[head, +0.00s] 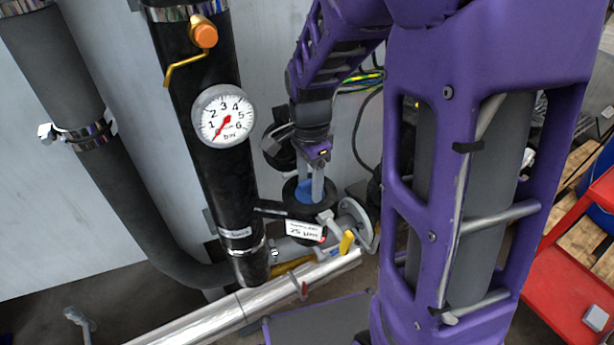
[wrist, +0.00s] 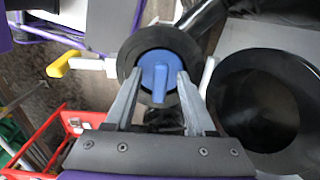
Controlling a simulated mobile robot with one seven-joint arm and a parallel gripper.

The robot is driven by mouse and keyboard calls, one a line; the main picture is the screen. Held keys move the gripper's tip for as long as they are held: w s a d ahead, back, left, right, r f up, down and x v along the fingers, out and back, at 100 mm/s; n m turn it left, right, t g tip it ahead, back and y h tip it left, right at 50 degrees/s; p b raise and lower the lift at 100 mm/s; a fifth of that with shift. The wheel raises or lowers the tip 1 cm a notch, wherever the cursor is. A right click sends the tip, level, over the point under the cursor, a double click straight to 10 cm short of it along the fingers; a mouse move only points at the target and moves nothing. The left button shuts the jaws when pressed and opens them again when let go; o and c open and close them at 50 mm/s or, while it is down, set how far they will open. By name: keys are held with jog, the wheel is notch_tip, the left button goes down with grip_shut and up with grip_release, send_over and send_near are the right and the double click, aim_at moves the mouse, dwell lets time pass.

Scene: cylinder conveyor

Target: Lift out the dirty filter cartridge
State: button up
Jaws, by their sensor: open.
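The filter cartridge shows only its blue round top with a raised bar, in the wrist view (wrist: 159,92) and partly in the head view (head: 303,188). It sits inside a round black housing (wrist: 130,48), which hides its body. In the head view the housing (head: 299,226) carries a white label reading 25 µm. My gripper (wrist: 160,73) is open over the blue top, with one finger on each side of the bar. In the head view my gripper (head: 311,198) points down into the housing's mouth. I cannot tell whether the fingers touch the bar.
A large black round open vessel (wrist: 250,115) stands right of the housing in the wrist view. A yellow-handled valve (head: 347,241) is close beside the housing. A dark pipe with a pressure gauge (head: 223,115) stands to the left. A red step frame (head: 565,290) is at right.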

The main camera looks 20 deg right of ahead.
grip_shut()
dwell(1.4)
dwell(0.5)
